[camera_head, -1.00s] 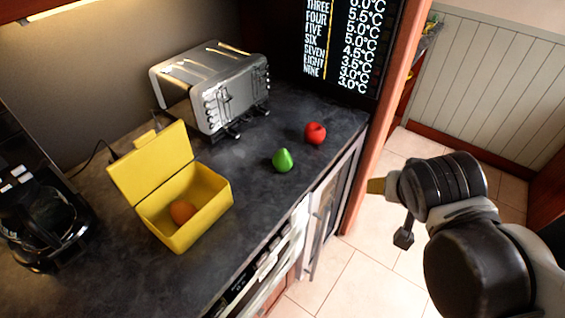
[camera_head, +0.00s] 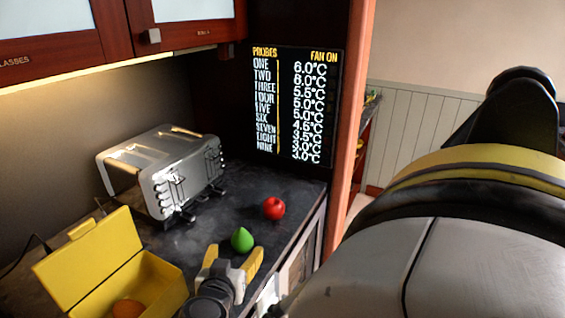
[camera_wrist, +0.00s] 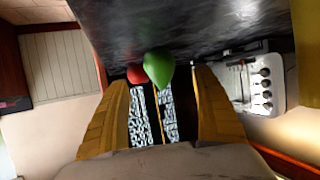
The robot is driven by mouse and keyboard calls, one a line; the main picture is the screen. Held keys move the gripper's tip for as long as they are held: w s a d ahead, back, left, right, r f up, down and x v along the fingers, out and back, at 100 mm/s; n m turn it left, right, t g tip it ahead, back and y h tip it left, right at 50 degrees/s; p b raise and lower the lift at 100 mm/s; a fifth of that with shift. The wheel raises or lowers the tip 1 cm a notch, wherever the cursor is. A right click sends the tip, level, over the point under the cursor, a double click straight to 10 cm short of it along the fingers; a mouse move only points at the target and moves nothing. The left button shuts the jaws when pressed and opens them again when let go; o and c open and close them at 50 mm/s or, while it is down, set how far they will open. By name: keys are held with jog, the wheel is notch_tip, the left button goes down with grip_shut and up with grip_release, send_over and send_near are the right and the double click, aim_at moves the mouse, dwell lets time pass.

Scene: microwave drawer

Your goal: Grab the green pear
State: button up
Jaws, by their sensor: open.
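The green pear (camera_head: 242,240) stands upright on the dark counter, between the yellow box and the red apple. My gripper (camera_head: 233,262) is open and just on the near side of the pear, with its yellow fingers pointing toward it. In the wrist view the pear (camera_wrist: 159,67) shows ahead of the gap between the two yellow fingers of my gripper (camera_wrist: 163,88). Nothing is held. I cannot tell the exact distance from the fingertips to the pear.
A red apple (camera_head: 273,208) lies just behind the pear. A silver toaster (camera_head: 165,172) stands at the back left. An open yellow box (camera_head: 150,277) with a brown-orange round item (camera_head: 128,308) is at the front left. The counter's edge runs close on the right.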

aim_at(241, 242)
jog(key=shift+x, duration=0.85)
jog(key=b+x, duration=0.2)
jog(key=x, duration=0.3)
jog(key=shift+w+b, duration=0.15)
jog(key=shift+b, duration=0.25)
jog(key=c, duration=1.5)
